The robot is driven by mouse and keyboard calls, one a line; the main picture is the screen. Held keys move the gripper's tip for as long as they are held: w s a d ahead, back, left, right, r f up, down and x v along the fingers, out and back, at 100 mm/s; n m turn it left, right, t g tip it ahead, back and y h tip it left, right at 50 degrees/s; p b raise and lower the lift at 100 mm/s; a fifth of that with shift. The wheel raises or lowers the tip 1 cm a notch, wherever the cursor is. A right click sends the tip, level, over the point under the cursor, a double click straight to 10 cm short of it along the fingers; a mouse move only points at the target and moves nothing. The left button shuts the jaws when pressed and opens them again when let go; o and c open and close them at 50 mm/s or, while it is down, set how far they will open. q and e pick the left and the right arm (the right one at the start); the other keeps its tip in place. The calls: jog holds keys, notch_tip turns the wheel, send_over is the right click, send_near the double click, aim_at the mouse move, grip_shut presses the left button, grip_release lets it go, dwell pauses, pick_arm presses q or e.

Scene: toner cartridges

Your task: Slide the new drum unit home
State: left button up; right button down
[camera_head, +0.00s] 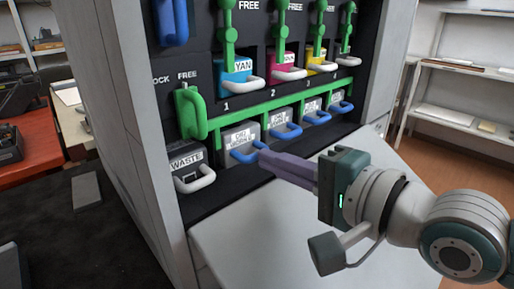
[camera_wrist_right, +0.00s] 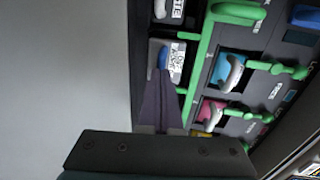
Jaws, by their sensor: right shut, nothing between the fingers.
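A grey drum unit (camera_head: 241,137) with a white label and a blue loop handle (camera_head: 243,156) sits in the lower row of the printer, under slot 1. It also shows in the wrist view (camera_wrist_right: 180,75), with its blue handle at the fingertips. My right gripper (camera_head: 264,158) has its purple-grey fingers shut and empty, pointing at this handle from the right. The fingertips are at or just beside the handle; I cannot tell whether they touch it. The fingers show in the wrist view (camera_wrist_right: 160,100) too. My left gripper is not in view.
A green locking bar (camera_head: 270,106) runs above the drums, with its upright green handle (camera_head: 193,112) at left. More blue-handled drums (camera_head: 283,125) stand to the right. The waste box (camera_head: 187,163) is at left. A pale open door panel (camera_head: 260,235) lies below.

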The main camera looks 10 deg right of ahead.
jog(key=shift+w+a, duration=0.35)
jog(key=shift+w, duration=0.1)
jog(key=shift+s+d+r, duration=0.1)
jog(key=shift+s+d, duration=0.15)
jog(key=shift+s, duration=0.05)
jog(key=p+v, duration=0.1)
jog(key=v, duration=0.1)
jog(key=p+v, duration=0.1)
jog(key=v, duration=0.2)
jog(key=f+p+v, duration=0.1)
jog(key=v, duration=0.1)
jog(key=shift+s+d+f+p, duration=0.15)
jog(key=shift+s+d+p, duration=0.1)
jog(key=shift+p, duration=0.05)
jog(key=shift+s+d, duration=0.2)
jog(key=shift+s, duration=0.1)
